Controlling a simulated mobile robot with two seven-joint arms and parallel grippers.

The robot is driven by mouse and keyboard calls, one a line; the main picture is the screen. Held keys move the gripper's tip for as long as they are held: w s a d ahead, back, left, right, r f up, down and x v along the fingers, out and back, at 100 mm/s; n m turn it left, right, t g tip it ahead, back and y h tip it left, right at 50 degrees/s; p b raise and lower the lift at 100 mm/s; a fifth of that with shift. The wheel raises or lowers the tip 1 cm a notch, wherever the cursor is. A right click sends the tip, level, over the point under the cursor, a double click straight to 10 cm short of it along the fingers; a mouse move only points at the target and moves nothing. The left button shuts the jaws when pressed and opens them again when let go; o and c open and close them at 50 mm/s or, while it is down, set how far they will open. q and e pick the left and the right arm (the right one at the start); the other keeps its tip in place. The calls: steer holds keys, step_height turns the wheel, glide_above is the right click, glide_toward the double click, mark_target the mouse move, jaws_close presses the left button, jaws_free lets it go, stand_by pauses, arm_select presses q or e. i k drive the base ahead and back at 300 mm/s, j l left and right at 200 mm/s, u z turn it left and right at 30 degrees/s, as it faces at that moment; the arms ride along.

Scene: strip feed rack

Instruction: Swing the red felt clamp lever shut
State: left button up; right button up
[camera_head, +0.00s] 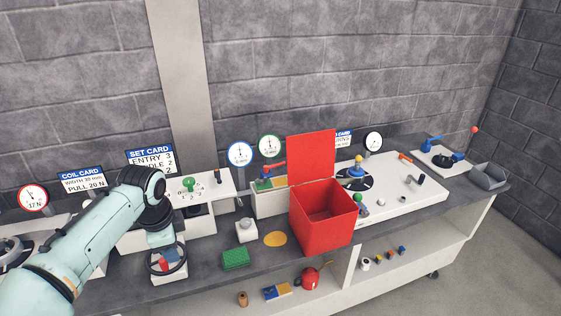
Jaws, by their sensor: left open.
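A small red lever (271,166) shows on top of a pale block unit (265,202) on the bench, behind and left of the red open box. It looks like the clamp lever, but its exact position is too small to tell. My left arm comes in from the lower left, and my left gripper (163,240) points down, open, over a small stand with a black ring (167,260). It is well to the left of the red lever and apart from it. The fingertips are hard to make out. My right gripper is out of view.
A red box (323,225) with a raised lid stands right of the lever and partly hides the unit. A green pad (235,258), a white block (246,230) and a yellow disc (275,239) lie in front. A white plate (420,190) with several fittings is at right.

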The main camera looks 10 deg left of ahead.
mark_target(265, 167)
steer(key=i+l, duration=0.2)
steer(key=i, duration=0.25)
steer(key=i+l, duration=0.2)
steer(key=i, duration=0.25)
steer(key=i+l, duration=0.2)
steer(key=i, duration=0.2)
steer(key=i+l, duration=0.2)
steer(key=i, duration=0.25)
